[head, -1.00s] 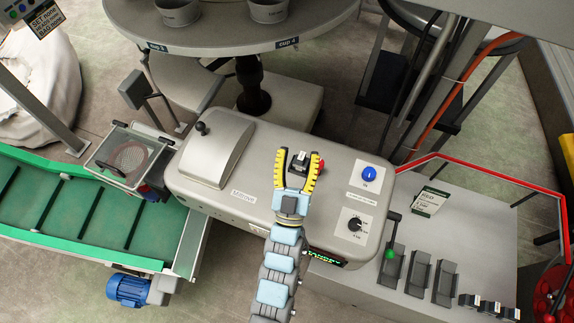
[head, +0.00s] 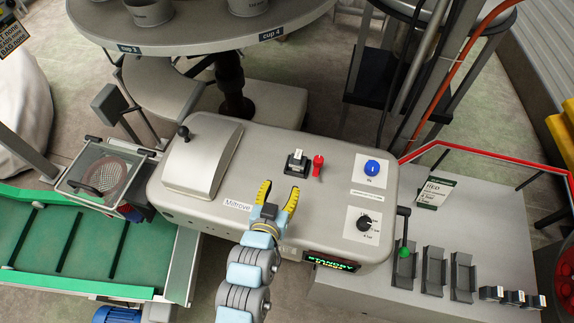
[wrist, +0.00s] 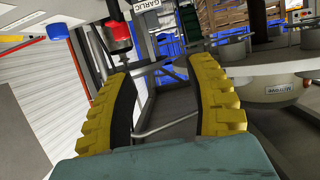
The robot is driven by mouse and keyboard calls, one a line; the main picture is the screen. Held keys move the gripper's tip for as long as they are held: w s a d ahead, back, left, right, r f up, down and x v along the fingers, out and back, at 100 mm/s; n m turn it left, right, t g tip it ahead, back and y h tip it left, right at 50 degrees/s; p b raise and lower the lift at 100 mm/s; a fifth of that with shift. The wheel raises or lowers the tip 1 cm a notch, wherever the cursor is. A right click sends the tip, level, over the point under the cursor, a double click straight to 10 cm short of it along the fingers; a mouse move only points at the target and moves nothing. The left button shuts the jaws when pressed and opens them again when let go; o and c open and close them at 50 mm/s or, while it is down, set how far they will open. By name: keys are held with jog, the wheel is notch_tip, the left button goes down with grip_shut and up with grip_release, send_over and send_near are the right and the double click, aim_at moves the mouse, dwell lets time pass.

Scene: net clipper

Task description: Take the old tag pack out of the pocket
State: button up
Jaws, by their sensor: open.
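The tag pack (head: 297,162), a small black block with a white top, sits upright in its pocket on top of the grey clipper machine (head: 240,180). A red lever (head: 318,165) stands just right of it. My gripper (head: 278,190) is open and empty, its yellow fingers just in front of the pack and apart from it in the head view. In the wrist view, my gripper (wrist: 165,75) has nothing between its fingers, and a red knob (wrist: 117,38) shows beyond the left finger. I cannot clearly make out the pack there.
Right of the pack are a blue knob (head: 372,167) and a black dial (head: 364,223). Several small black blocks (head: 490,293) lie at the lower right beside grey holders (head: 434,270). A display (head: 331,262) reads STANDBY.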

send_near(297, 160)
jog(key=x, duration=0.4)
jog(key=r+x, duration=0.1)
jog(key=x, duration=0.1)
jog(key=shift+w+a, duration=0.2)
jog(key=shift+a, duration=0.1)
jog(key=shift+w+d+f, duration=0.2)
jog(key=shift+w+f, duration=0.1)
jog(key=shift+w, duration=0.15)
jog(key=shift+w+d+f, duration=0.2)
jog(key=shift+w+f, duration=0.1)
jog(key=shift+w, duration=0.15)
jog(key=shift+p+x, duration=0.4)
jog(key=shift+x, duration=1.45)
jog(key=shift+d+f, duration=0.1)
jog(key=shift+f, duration=0.05)
grip_shut()
